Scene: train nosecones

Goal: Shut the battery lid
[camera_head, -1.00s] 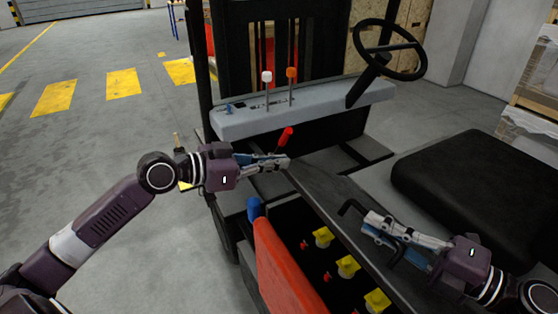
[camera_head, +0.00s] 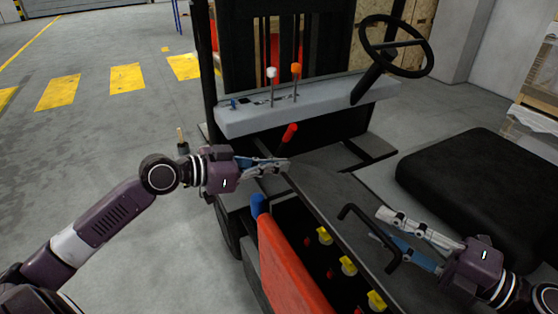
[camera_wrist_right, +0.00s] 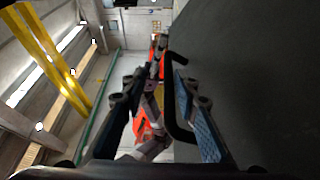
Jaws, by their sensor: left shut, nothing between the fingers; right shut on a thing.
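The battery lid (camera_head: 335,195) is a dark panel with a bent black handle (camera_head: 352,212). It stands open beside the battery compartment, where several yellow caps (camera_head: 348,266) show. My right gripper (camera_head: 377,224) is at the handle, which passes between its fingers; the contact is hard to make out in the head view. In the right wrist view the handle (camera_wrist_right: 170,95) also runs between the fingers, with the dark lid (camera_wrist_right: 260,70) filling the right side. My left gripper (camera_head: 286,165) is shut and empty at the lid's far end, near a red-tipped lever (camera_head: 288,136).
A red panel (camera_head: 290,270) with a blue piece (camera_head: 258,205) borders the compartment on the left. The steering wheel (camera_head: 396,45), the grey console (camera_head: 310,105) and the black seat (camera_head: 475,185) stand around it. The floor at left is open.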

